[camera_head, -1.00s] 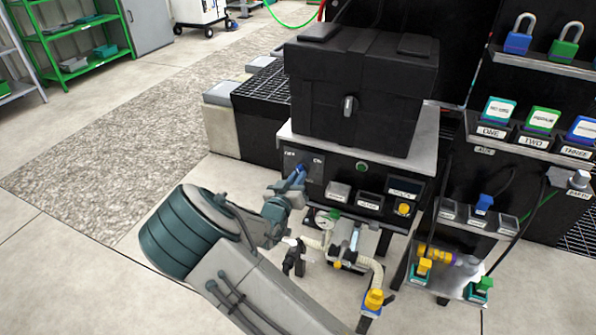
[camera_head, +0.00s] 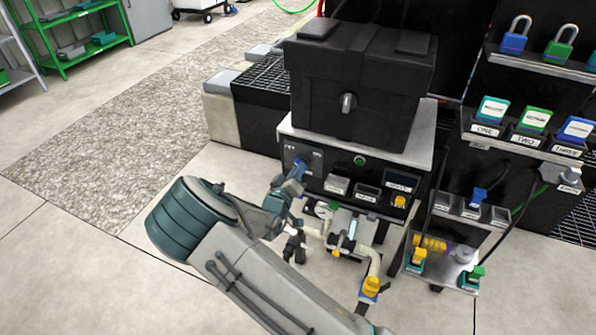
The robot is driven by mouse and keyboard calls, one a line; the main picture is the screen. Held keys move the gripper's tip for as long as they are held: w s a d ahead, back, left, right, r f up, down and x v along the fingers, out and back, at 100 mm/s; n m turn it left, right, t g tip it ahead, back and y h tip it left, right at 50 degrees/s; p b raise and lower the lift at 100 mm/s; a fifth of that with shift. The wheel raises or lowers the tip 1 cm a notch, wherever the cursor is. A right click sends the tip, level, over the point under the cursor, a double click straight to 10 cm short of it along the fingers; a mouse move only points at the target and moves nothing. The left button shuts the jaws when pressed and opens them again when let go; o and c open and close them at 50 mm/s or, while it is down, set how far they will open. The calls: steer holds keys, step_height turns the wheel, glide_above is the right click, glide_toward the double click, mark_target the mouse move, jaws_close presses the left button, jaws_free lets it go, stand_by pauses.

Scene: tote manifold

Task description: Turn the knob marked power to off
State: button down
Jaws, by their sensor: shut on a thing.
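The power knob (camera_head: 298,168) is a small blue knob at the left end of the black front panel (camera_head: 325,162) below the large black box. My gripper (camera_head: 294,174) comes from the lower left and is shut on the knob. The fingers cover most of the knob, so its exact angle is hard to read. The lettering above it on the panel is small and only partly legible.
A green button (camera_head: 360,160) and several labelled plates sit right of the knob. Below hang a gauge, pale hoses and a yellow fitting (camera_head: 371,286). Padlocks and tag blocks stand on the right-hand rack (camera_head: 530,150). The floor at left is clear.

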steer(key=shift+d+f, duration=0.1)
steer(key=c, duration=1.4)
jaws_free()
steer(key=shift+c, duration=0.2)
steer(key=shift+s, duration=0.1)
steer(key=p+v, duration=0.1)
steer(key=v, duration=1.2)
steer(key=shift+s, duration=0.35)
